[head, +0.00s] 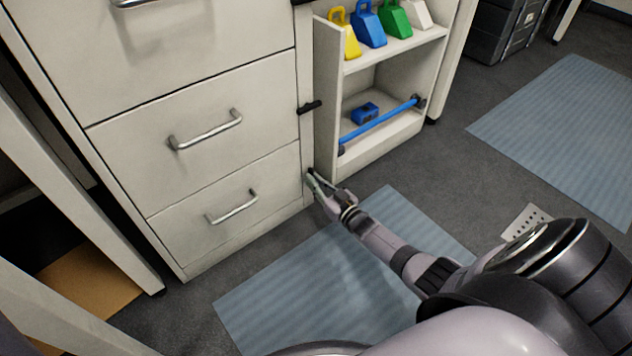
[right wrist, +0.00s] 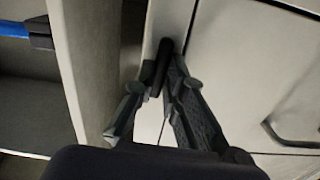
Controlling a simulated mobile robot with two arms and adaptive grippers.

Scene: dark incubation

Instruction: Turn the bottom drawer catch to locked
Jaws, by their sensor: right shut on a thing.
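The bottom drawer (head: 180,222) is closed, with a silver bar handle (head: 232,207). Its catch, a small black bar (right wrist: 163,62), sits on the narrow upright strip beside the drawer front. In the right wrist view the catch points roughly up and down along the strip, slightly tilted. My right gripper (head: 315,182) is at the catch, low on the cabinet's right edge. Its two fingers (right wrist: 160,85) are closed on either side of the bar. In the head view the fingers mostly hide the catch. My left gripper is not in view.
The middle drawer's black catch (head: 310,107) lies across the strip above. An open shelf unit (head: 327,95) stands right beside it, with coloured scoops, a blue block (head: 365,112) and a blue rail (head: 380,124). A blue mat (head: 300,285) covers the floor below my arm.

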